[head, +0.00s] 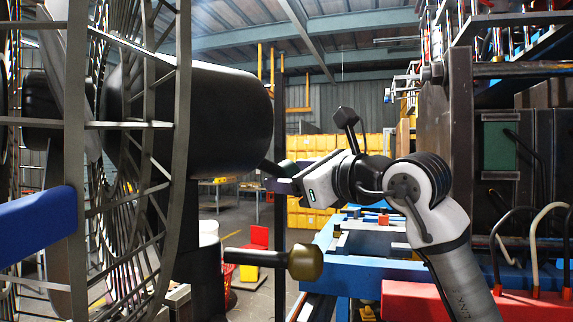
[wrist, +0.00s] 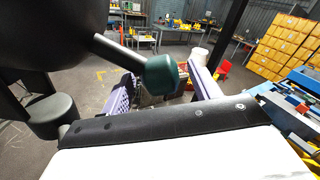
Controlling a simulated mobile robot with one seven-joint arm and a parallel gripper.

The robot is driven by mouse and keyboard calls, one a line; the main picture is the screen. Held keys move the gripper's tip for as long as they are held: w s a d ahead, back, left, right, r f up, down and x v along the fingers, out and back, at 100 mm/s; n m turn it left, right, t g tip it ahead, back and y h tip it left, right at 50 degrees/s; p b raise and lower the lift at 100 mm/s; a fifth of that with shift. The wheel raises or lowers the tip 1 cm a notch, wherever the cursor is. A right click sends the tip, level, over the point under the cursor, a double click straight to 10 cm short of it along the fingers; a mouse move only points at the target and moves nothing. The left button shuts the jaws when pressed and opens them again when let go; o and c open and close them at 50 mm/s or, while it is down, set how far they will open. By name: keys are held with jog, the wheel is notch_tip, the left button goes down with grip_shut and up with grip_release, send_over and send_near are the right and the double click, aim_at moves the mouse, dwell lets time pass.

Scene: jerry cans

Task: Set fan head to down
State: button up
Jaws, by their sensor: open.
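The fan head fills the left of the head view, with a grey wire cage (head: 180,75) and a black motor housing (head: 215,115). The housing also shows at the upper left of the wrist view (wrist: 50,30). A rod with a dark green knob (head: 286,168) sticks out from the housing's rear; the knob shows closer in the wrist view (wrist: 166,74). My gripper (head: 272,182) is open at the knob. In the wrist view its two purple fingers (wrist: 162,68) stand either side of the knob. Contact cannot be told.
A brass-coloured knob on a rod (head: 305,263) sticks out from the fan's stand, below my gripper. A blue bar (head: 35,225) crosses at the far left. Blue and red machinery (head: 375,245) stands to the right. Yellow boxes (head: 345,148) line the back.

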jog(key=shift+x, duration=1)
